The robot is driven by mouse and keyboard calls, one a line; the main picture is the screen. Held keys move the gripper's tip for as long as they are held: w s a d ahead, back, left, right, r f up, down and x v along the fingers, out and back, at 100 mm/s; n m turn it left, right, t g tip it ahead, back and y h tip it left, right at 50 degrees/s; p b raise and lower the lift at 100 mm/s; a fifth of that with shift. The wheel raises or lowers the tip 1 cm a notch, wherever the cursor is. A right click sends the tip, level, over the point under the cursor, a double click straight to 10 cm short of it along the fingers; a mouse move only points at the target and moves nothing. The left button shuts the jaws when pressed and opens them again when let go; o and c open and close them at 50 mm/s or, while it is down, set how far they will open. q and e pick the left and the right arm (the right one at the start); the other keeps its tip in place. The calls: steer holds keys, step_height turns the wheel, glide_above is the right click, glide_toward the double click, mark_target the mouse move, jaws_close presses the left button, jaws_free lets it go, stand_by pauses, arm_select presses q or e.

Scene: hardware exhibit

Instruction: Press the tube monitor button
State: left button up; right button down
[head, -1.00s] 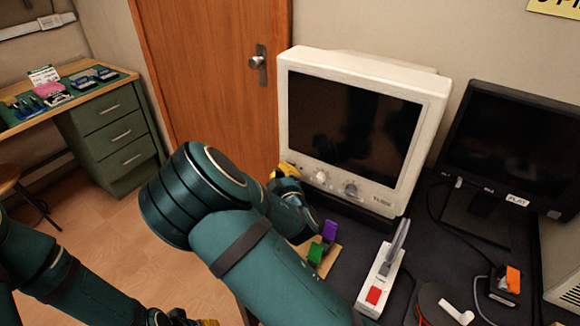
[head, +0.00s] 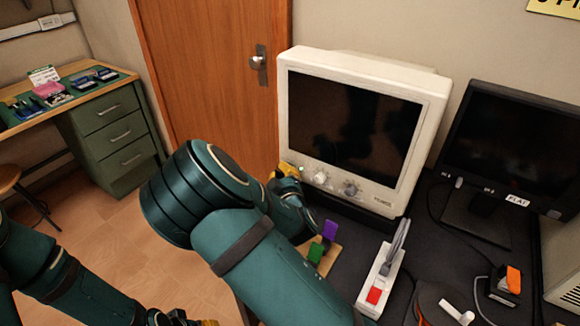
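The tube monitor (head: 437,140) is a cream-white box with a dark, blank screen. It stands on the dark table against the wall. A light round knob (head: 319,177) and a darker knob (head: 351,188) sit on its lower front strip. My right gripper (head: 287,171), with yellow at its tip, is at the lower left corner of the monitor front. My own wrist partly hides it, so the button, any contact and the finger opening cannot be made out. My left gripper (head: 190,320) shows only in part at the bottom edge, low over the floor.
A flat black monitor (head: 515,140) stands to the right. In front are a wooden board with green and purple blocks (head: 330,230), a white device with a red switch (head: 380,280), and an orange-black item (head: 506,283). A desk with green drawers (head: 110,130) is far left.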

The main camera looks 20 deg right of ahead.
steer(key=shift+s+a, duration=0.25)
steer(key=shift+a, duration=0.05)
steer(key=shift+s+a, duration=0.95)
steer(key=shift+a, duration=0.25)
steer(key=shift+s+a, duration=0.9)
steer(key=shift+a, duration=0.25)
